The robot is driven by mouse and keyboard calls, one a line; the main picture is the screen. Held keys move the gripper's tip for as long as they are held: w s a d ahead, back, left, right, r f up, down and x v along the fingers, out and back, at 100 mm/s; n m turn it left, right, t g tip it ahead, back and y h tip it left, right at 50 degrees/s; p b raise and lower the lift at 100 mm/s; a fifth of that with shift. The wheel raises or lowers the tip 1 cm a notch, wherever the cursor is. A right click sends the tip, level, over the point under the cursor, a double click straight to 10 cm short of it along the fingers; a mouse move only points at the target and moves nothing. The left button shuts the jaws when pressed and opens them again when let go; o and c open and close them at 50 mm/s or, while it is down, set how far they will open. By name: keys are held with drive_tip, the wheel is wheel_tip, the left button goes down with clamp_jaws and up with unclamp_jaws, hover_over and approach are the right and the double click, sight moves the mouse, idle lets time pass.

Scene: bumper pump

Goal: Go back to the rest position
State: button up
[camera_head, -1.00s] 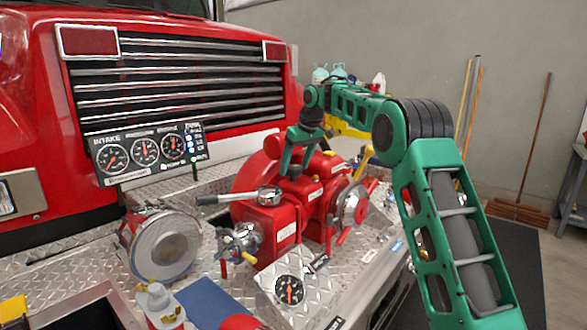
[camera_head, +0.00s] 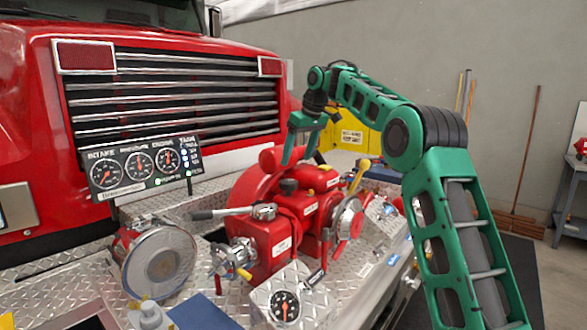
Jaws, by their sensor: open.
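My green arm reaches in from the right, and my gripper (camera_head: 297,150) hangs at its far end. The gripper is open, its green fingers pointing down above the back of the red pump (camera_head: 268,225). I see no object between the fingers. The pump sits on the diamond-plate bumper (camera_head: 75,275) and has a lever, valves and round fittings on it. A small gap seems to part the fingertips from the pump top, but I cannot tell its size.
A gauge panel (camera_head: 143,165) stands behind at the left, before the red truck's grille (camera_head: 180,100). A round capped fitting (camera_head: 160,262) is left of the pump. A yellow case (camera_head: 352,138) is behind the arm. Brooms (camera_head: 528,165) lean on the wall, with a cart (camera_head: 572,195) at the right.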

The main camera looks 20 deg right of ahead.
drive_tip(key=shift+s+r, duration=0.1)
drive_tip(key=shift+r, duration=0.25)
drive_tip(key=s+d+f+m+g+h, duration=0.1)
drive_tip(key=s+d+f+m, duration=0.3)
drive_tip(key=s, duration=0.7)
drive_tip(key=s+d+f+m, duration=0.15)
drive_tip(key=s+d, duration=0.35)
drive_tip(key=s, duration=0.6)
drive_tip(key=s+d+f+m+g+h, duration=0.1)
drive_tip(key=s+d+f+m, duration=0.3)
drive_tip(key=s, duration=0.7)
drive_tip(key=s+f, duration=0.4)
drive_tip(key=s, duration=0.5)
drive_tip(key=s+d+f+m+g, duration=0.1)
drive_tip(key=s+f, duration=0.3)
drive_tip(key=s, duration=0.5)
drive_tip(key=s+d+f+m+g, duration=0.1)
drive_tip(key=s+f, duration=0.3)
drive_tip(key=s, duration=0.5)
drive_tip(key=shift+f, duration=0.4)
drive_tip(key=shift+w+d+m, duration=0.1)
drive_tip(key=shift+m, duration=0.15)
